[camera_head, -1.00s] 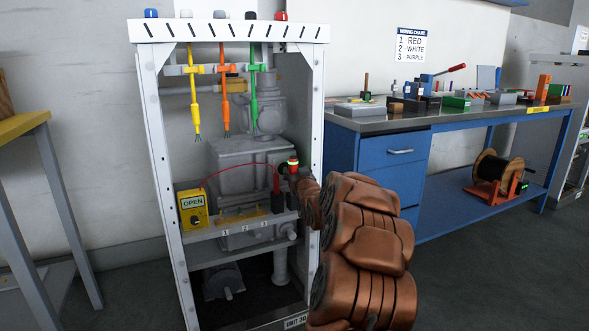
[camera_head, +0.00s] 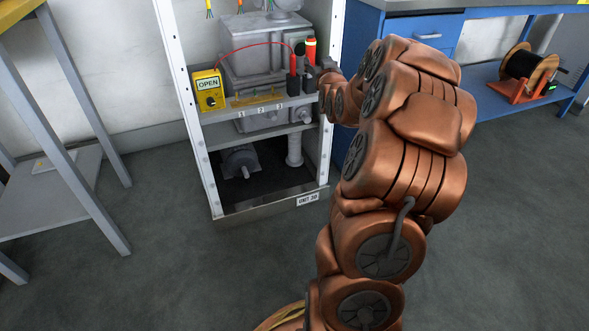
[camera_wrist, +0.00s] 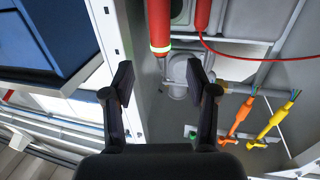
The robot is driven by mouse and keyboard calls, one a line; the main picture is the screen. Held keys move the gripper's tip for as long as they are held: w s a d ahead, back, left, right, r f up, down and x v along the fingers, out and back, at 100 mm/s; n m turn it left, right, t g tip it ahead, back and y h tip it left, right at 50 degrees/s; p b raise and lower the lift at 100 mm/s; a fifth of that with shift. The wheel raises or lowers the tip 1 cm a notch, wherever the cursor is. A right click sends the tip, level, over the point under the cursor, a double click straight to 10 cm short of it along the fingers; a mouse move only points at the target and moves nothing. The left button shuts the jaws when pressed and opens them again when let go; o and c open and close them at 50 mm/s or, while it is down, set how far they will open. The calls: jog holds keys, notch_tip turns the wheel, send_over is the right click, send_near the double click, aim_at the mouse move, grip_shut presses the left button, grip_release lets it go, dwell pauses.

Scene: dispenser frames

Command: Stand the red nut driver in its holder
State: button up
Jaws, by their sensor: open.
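The red nut driver (camera_head: 310,50), a red handle with a pale yellow-green band, looks upright at the right end of the rack's shelf. It also shows in the wrist view (camera_wrist: 159,25), at the top, beyond the finger gap. My gripper (camera_wrist: 160,85) is open, with nothing between its fingertips, and the driver is apart from them. In the head view my gripper (camera_head: 322,68) is small and partly hidden by my wrist, close beside the driver. The driver's lower end and its holder are not clear, so I cannot tell whether it is seated.
A red probe (camera_head: 293,82) with a red wire stands left of the driver. A yellow OPEN box (camera_head: 208,90) sits on the shelf's left end. White rack posts (camera_head: 332,130) flank the space. A blue bench (camera_head: 410,30) stands right.

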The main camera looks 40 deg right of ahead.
jog(key=a+f+n+g+y, duration=0.1)
jog(key=a+f+g+y, duration=0.2)
jog(key=a, duration=0.7)
jog(key=a+f+n+g+y, duration=0.25)
jog(key=a+f, duration=0.35)
jog(key=a, duration=0.5)
jog(key=s+a+f+n+g+y, duration=0.1)
jog(key=s+a+f+g+y, duration=0.3)
jog(key=s+a, duration=0.9)
jog(key=s+a+n+g, duration=0.1)
jog(key=s+a+g, duration=0.3)
jog(key=s, duration=0.9)
jog(key=s+a+f+n+g, duration=0.1)
jog(key=s+a+g, duration=0.4)
jog(key=s, duration=0.8)
jog(key=a, duration=0.3)
jog(key=shift+s, duration=0.2)
notch_tip(320, 180, up, 42)
jog(key=t+p, duration=0.1)
jog(key=p, duration=3.9)
